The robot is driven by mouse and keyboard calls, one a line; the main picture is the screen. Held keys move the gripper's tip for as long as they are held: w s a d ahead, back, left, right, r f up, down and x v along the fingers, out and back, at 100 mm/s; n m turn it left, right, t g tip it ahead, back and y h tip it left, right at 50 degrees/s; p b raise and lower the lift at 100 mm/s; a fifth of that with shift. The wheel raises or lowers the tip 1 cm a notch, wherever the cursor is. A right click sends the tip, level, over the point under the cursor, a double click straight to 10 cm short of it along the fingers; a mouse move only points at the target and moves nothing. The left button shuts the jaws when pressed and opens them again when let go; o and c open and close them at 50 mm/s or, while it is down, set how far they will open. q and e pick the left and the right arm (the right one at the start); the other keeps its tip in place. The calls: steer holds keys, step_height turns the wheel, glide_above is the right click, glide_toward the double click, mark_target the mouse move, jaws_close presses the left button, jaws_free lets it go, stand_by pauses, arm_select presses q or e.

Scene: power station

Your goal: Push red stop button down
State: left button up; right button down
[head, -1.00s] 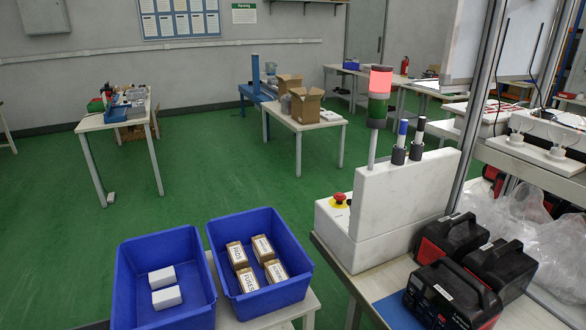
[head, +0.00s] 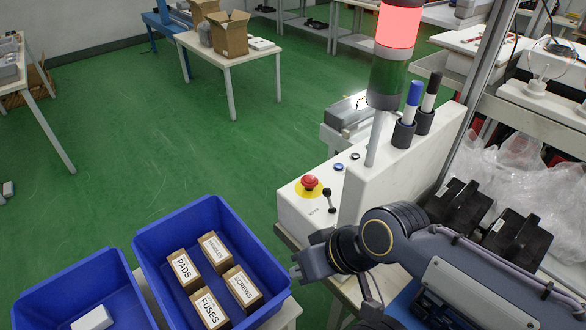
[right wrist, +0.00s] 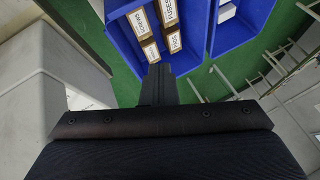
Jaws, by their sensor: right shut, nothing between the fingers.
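The red stop button (head: 310,183) is a red mushroom head on a yellow disc, on top of the white control box (head: 300,207) at the table's corner. It stands up and nothing touches it. My right gripper (head: 296,270) is shut and empty, in front of and below the button, beside the right edge of the blue bin. In the right wrist view its shut fingers (right wrist: 158,78) point at the blue bin; the button is not in that view. My left gripper is not in view.
A blue bin (head: 263,243) holds several labelled boxes; another blue bin (head: 60,283) holds a white box. A black lever (head: 327,199) stands right beside the button. A signal tower (head: 396,30) lit red and two markers rise behind. Green floor lies open beyond.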

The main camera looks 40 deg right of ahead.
steer(key=shift+s, duration=0.15)
steer(key=w+r+m+t+h+p, duration=0.1)
steer(key=w+r+m+t, duration=0.25)
steer(key=w, duration=0.85)
steer(key=w+r+m+t, duration=0.3)
steer(key=w+r, duration=0.1)
steer(key=w, duration=0.8)
steer(key=w+d+f+m+g+h, duration=0.2)
steer(key=w+d+f+m+h, duration=0.3)
steer(key=w+d+h, duration=0.3)
steer(key=s+f+m+g+h+p, duration=0.1)
steer(key=s+m+g+h, duration=0.3)
steer(key=s+g+h, duration=0.4)
steer(key=shift+s+a+f+g+h, duration=0.2)
steer(key=shift+s+a+g+h, duration=0.15)
steer(key=shift+s+h, duration=0.5)
